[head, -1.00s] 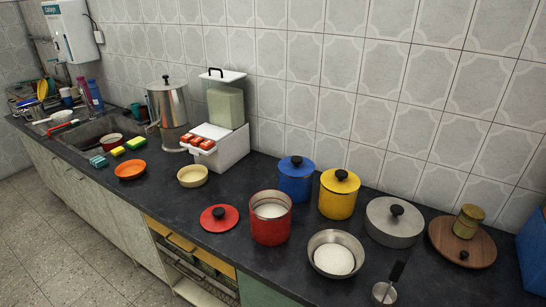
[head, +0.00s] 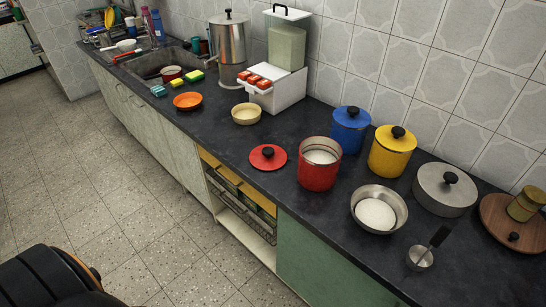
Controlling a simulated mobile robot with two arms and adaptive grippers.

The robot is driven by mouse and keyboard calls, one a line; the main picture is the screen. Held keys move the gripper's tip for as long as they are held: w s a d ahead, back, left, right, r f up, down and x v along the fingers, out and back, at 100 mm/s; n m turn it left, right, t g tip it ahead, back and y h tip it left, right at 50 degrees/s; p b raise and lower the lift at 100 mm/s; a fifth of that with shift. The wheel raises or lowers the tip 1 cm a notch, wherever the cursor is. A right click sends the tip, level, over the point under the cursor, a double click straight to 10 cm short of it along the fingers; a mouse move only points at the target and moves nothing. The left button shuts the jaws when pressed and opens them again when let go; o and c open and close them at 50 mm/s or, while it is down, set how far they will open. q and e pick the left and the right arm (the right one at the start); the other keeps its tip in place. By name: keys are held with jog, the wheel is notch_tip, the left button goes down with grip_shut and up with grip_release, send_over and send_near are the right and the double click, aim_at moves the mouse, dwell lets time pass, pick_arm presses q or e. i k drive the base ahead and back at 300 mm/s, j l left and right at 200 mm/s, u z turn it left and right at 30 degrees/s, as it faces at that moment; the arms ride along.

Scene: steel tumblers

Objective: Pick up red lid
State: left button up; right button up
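The red lid (head: 267,158) lies flat on the dark counter near its front edge, with its black knob facing up. It is just left of the open red tumbler (head: 319,164), which has white contents inside. The lid and the tumbler are apart. Neither of my grippers shows in the head view. A dark rounded part of my own body fills the lower left corner.
Blue (head: 350,130) and yellow (head: 391,151) lidded tumblers stand behind. A steel bowl (head: 378,210), a measuring cup (head: 421,258) and a lidded steel pot (head: 444,190) are to the right. A cream bowl (head: 246,114) stands to the left. Counter around the lid is clear.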

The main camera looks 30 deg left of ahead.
aim_at(267, 157)
jog(key=i+j+z, duration=0.1)
jog(key=j, duration=0.25)
jog(key=i+j, duration=0.2)
jog(key=i+j+z, duration=0.15)
jog(key=j, duration=0.3)
jog(key=i+j, duration=0.1)
jog(key=j, duration=0.25)
jog(key=i+j+z, duration=0.15)
jog(key=j, duration=0.25)
jog(key=i+j, duration=0.1)
jog(key=j, duration=0.25)
jog(key=z, duration=0.05)
